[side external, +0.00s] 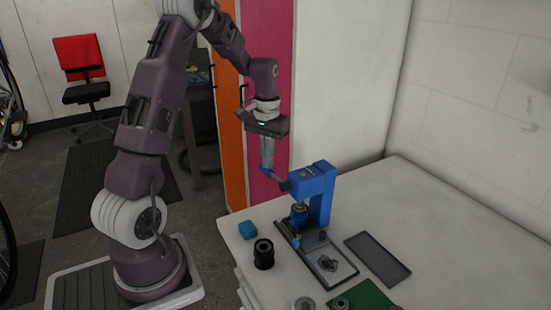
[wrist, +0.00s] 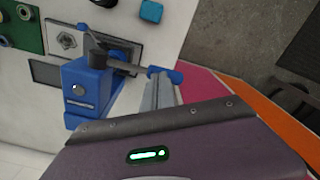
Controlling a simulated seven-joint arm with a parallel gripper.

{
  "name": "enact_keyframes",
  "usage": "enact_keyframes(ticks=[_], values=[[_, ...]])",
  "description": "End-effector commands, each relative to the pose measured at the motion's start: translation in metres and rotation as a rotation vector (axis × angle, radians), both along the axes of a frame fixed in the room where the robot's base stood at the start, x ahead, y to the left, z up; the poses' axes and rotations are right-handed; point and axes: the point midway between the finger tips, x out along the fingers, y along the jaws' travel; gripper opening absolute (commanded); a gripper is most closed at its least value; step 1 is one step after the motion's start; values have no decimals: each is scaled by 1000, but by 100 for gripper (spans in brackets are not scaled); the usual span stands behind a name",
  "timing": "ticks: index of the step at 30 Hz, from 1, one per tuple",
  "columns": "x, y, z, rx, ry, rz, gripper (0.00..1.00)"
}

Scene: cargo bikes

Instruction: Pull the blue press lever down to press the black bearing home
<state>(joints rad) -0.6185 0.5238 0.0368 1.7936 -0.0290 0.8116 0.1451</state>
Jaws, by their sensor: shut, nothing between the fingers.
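The blue press (side external: 321,190) stands upright on a dark base plate on the bench; it also shows in the wrist view (wrist: 90,92). Its lever runs out to the left and ends in a blue grip (side external: 266,171), seen beyond my fingertips in the wrist view (wrist: 165,74). My gripper (side external: 267,168) is shut and empty, pointing down with its fingertips at the lever grip. I cannot tell whether they touch it. The blue ram (side external: 299,214) hangs under the press head. I cannot make out a black bearing beneath it.
A black cylindrical part (side external: 263,253) and a small blue block (side external: 248,229) stand on the bench left of the press. A grey flat tray (side external: 377,258) lies to the right, and a green board (side external: 364,299) in front. A pink and orange panel stands behind.

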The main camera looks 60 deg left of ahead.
Motion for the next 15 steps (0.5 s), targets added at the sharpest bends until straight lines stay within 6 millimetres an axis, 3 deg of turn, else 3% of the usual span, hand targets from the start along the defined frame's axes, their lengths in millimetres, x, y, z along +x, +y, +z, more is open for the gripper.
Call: enact_keyframes(ticks=[1,10,15], values=[[-5,-1,-10,-7,20,-4,0],[-4,0,-10,-5,19,-4,0],[-4,0,2,-4,19,-3,0]])
